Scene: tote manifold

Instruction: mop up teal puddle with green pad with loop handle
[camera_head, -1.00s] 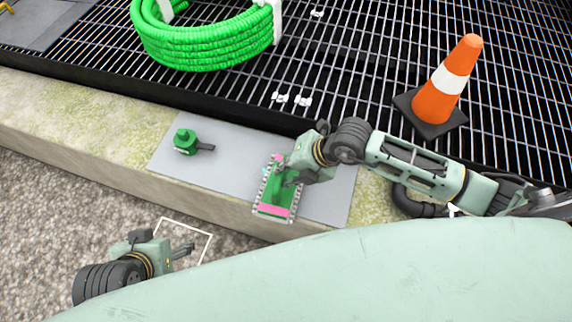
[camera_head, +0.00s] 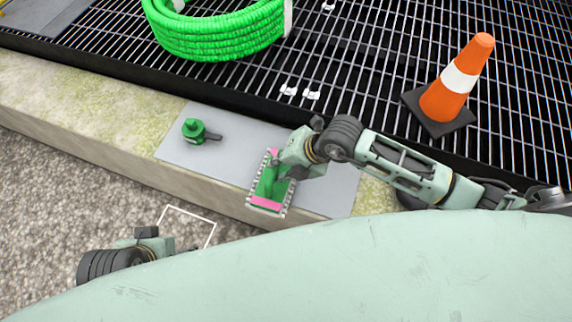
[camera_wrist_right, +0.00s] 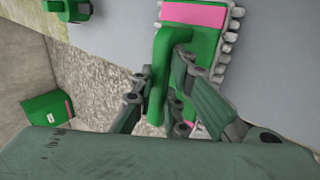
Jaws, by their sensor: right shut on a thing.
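The green pad with loop handle (camera_head: 266,203) has pink bands and a pale bristled edge. It is over the front part of a grey plate, and its near end shows past the plate's front edge. I cannot tell whether it touches the plate. My right gripper (camera_head: 280,177) is shut on its loop handle, which stands up in the right wrist view (camera_wrist_right: 156,85). No teal puddle shows now; the pad and gripper may cover it. My left gripper (camera_head: 188,249) is at the lower left, above gravel, with its fingers mostly hidden by my body.
The grey plate (camera_head: 225,155) lies on a concrete ledge (camera_head: 85,125). A green knobbed fitting (camera_head: 194,130) stands on its left part. Behind are dark grating, a coiled green hose (camera_head: 215,38) and an orange cone (camera_head: 458,85). A white outline marks the gravel.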

